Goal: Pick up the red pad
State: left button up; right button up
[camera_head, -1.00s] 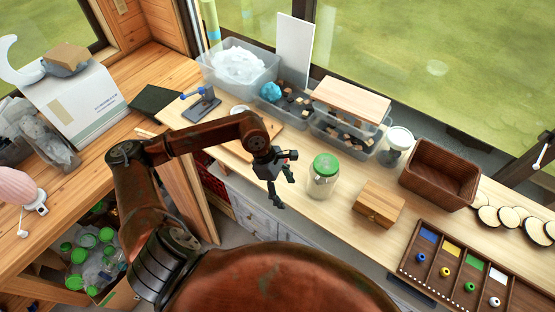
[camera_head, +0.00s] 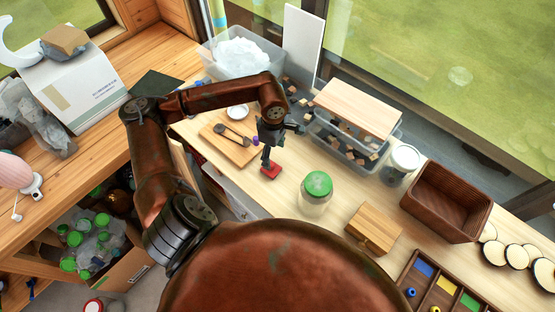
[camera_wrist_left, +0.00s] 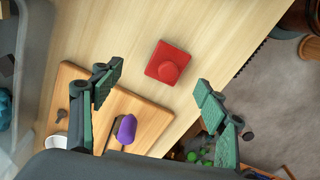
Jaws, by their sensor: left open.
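The red pad (camera_head: 271,171) lies on the light wooden counter, just below my left gripper (camera_head: 267,158) in the head view. In the left wrist view the red pad (camera_wrist_left: 168,63) is square with a round raised knob, and lies flat. My left gripper (camera_wrist_left: 160,90) is open, and its two green-padded fingers stand apart, one to each side of the pad, which appears beyond their tips. Nothing is between the fingers' grip. My right gripper is not in view.
A wooden board (camera_head: 228,146) with a dark spoon and a purple item (camera_wrist_left: 126,129) lies left of the pad. A green-lidded jar (camera_head: 316,193) stands to the right. The counter's front edge is close to the pad. A clear bin (camera_head: 350,147) with blocks is behind.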

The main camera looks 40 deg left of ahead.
pick_arm(q)
jog(key=f+p, duration=0.1)
jog(key=f, duration=0.1)
jog(key=s+f+p, duration=0.1)
jog(key=f, duration=0.1)
jog(key=f+p, duration=0.1)
jog(key=f, duration=0.1)
jog(key=shift+s+a+f, duration=0.2)
jog(key=shift+s+f, duration=0.05)
jog(key=shift+f, duration=0.35)
jog(key=shift+c, duration=0.2)
jog(key=c, duration=1.2)
jog(key=shift+c, duration=0.2)
